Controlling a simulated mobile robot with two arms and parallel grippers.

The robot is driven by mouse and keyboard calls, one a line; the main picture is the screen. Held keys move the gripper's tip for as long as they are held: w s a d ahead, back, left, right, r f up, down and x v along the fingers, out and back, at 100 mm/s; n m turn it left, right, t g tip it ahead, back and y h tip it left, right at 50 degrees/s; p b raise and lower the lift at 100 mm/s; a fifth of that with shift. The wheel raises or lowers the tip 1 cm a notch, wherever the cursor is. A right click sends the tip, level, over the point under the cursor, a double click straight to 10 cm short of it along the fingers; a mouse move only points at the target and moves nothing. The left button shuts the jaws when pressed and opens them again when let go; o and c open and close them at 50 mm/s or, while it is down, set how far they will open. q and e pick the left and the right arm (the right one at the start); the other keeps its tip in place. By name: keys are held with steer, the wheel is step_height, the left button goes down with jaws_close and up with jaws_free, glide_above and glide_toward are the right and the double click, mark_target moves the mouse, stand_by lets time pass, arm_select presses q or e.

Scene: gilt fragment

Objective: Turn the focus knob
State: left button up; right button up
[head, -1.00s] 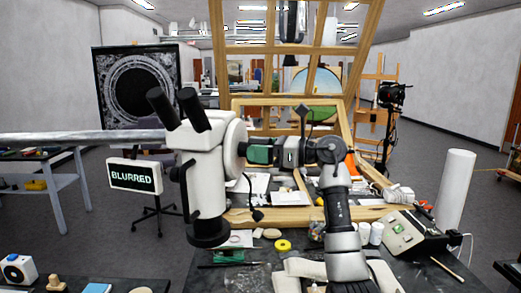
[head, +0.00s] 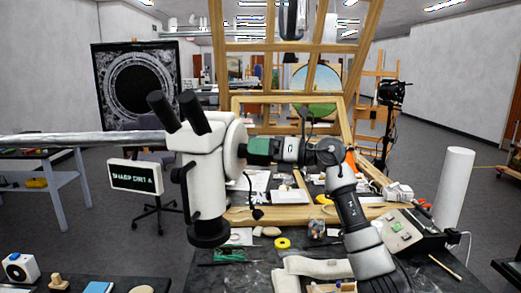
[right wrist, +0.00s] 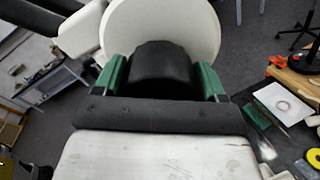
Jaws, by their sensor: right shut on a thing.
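A white microscope (head: 208,170) with two black eyepieces hangs from a grey horizontal arm at the centre left of the head view. A round white disc (head: 236,146) is on its right side. My right gripper (head: 254,151) reaches in from the right, level with this disc. In the right wrist view its green fingers stand on both sides of the black focus knob (right wrist: 163,65), in front of the white disc (right wrist: 190,22). The gripper is shut on the knob. A small sign (head: 135,177) beside the microscope shows green text beginning with "SHARP". My left gripper is out of view.
A wooden easel frame (head: 290,102) stands behind the microscope. The dark worktable below holds a yellow tape roll (head: 283,243), a jar (head: 317,229) and a control box (head: 404,232). A white roll (head: 455,190) stands at the right.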

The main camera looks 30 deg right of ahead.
stand_by(0.3)
steer(key=o, duration=0.9)
steer(key=shift+s+d+f, duration=0.1)
steer(key=shift+s+d, duration=0.05)
steer(key=shift+d, duration=0.05)
steer(key=b+v, duration=0.5)
steer(key=v, duration=0.5)
steer(key=shift+s+d, duration=0.15)
stand_by(0.9)
